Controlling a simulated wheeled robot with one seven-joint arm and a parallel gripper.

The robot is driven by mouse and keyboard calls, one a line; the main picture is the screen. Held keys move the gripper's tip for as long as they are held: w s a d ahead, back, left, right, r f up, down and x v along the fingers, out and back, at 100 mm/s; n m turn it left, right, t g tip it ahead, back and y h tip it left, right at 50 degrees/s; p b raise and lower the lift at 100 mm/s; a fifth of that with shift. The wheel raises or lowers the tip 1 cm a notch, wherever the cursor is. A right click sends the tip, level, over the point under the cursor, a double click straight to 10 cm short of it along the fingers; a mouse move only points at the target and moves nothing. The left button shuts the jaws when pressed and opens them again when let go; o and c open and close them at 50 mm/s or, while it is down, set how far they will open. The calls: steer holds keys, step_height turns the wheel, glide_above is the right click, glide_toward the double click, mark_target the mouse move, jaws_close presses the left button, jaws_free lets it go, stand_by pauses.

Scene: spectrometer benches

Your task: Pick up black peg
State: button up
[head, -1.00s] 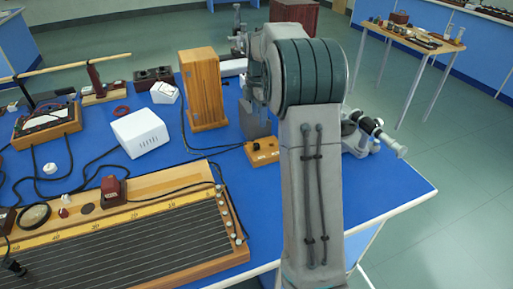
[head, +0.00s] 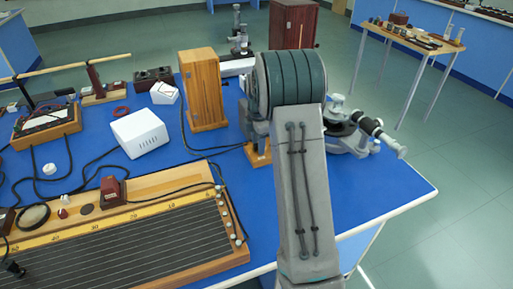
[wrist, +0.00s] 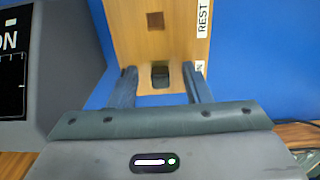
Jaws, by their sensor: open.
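The black peg (wrist: 160,76) shows in the wrist view as a small dark block at the near end of a wooden block (wrist: 150,45), seemingly in its near square hole. My gripper (wrist: 158,71) is open, with one finger on each side of that end of the wooden block and the peg between them. I cannot tell whether the fingers touch anything. In the head view the wooden block (head: 258,155) shows only in part, and my arm hides the peg and the fingers.
A second, empty square hole (wrist: 155,20) is farther along the block, beside a REST label. A grey device (wrist: 60,60) stands close on the left in the wrist view. In the head view a wooden cabinet (head: 202,88) and a microscope-like instrument (head: 355,130) flank my arm.

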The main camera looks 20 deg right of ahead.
jaws_close()
